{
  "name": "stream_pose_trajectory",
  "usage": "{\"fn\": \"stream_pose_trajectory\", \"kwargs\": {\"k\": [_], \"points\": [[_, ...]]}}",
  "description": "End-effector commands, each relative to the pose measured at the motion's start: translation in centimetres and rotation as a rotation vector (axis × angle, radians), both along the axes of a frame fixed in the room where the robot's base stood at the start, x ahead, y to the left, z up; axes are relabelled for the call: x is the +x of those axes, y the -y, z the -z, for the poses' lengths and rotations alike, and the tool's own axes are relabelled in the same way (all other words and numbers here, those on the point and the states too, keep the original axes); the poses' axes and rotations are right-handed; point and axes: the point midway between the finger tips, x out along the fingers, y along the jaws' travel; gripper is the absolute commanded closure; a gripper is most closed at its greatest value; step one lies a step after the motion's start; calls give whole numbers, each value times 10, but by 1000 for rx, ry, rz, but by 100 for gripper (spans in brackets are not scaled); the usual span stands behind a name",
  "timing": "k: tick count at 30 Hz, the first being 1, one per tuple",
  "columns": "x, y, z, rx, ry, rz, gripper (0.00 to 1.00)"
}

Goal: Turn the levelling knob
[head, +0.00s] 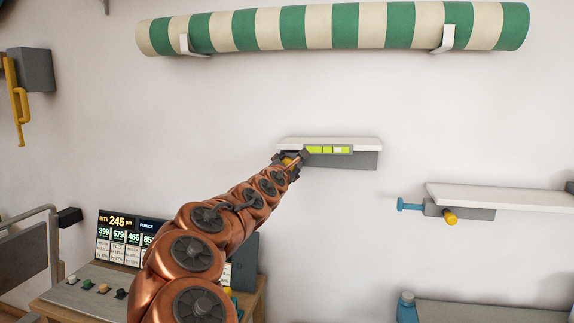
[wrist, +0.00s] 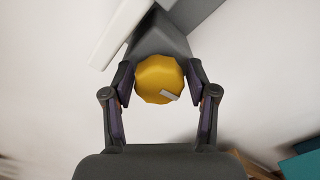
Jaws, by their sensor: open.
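The yellow levelling knob (wrist: 157,75) is round with a faceted edge and carries a short grey mark at its lower right in the wrist view. It sits on a grey block (wrist: 158,38) under a white shelf (head: 330,142) on the wall. A level strip (head: 328,149) of yellow-green segments and one pale segment runs along the shelf's front. My gripper (wrist: 160,82) is open, with one finger on each side of the knob. I cannot tell whether either finger touches it. In the head view my gripper (head: 289,160) hides most of the knob.
To the right, a second white shelf (head: 500,197) has a yellow knob (head: 450,216) and a blue handle (head: 410,205). A striped roll (head: 335,27) hangs above on brackets. A display board (head: 118,238) stands at lower left. The wall around the shelf is bare.

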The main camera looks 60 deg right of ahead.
Motion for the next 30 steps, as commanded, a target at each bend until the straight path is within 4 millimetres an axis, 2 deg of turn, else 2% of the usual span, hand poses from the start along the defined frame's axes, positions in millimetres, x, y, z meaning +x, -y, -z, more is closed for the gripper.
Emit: {"fn": "stream_pose_trajectory", "kwargs": {"k": [11, 24, 30], "points": [[1, 2, 0, 0, 1, -1, 43], [1, 2, 0, 0, 1, 0, 88], [1, 2, 1, 6, 15, 0, 88]]}}
